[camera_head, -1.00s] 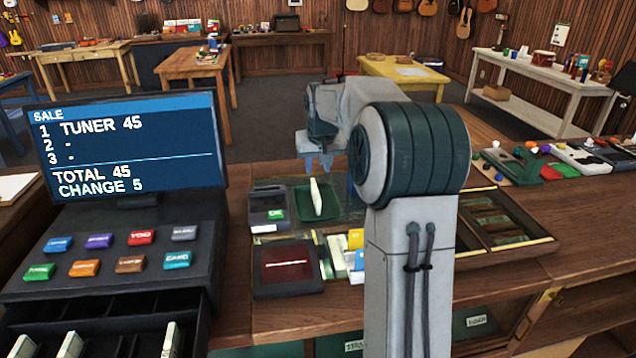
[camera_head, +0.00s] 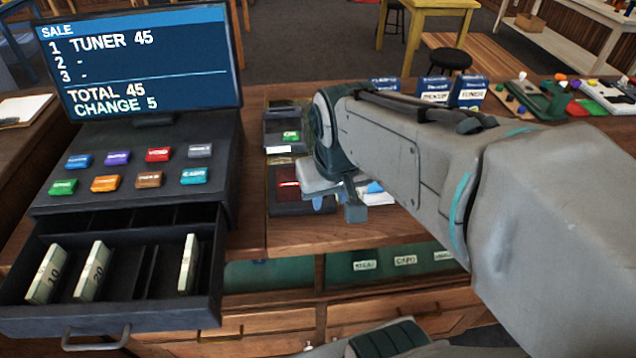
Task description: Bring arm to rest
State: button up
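My gripper (camera_head: 337,206) hangs at the end of my arm, just above the front part of the wooden counter, to the right of the cash register. Its two fingers point down with a gap between them, and no held thing shows there. My arm (camera_head: 400,150) reaches in from the right and is folded low across the counter. It hides much of the counter's middle and right part.
The cash register's drawer (camera_head: 112,318) stands open at the left, with bundles of notes in it. Its screen (camera_head: 146,65) reads total 45, change 5. A card reader (camera_head: 284,133) and small boxes (camera_head: 468,92) sit on the counter (camera_head: 300,236).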

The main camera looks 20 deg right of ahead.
jog(key=s, duration=0.1)
jog(key=s+f, duration=0.2)
jog(key=s, duration=0.1)
jog(key=shift+a, duration=0.3)
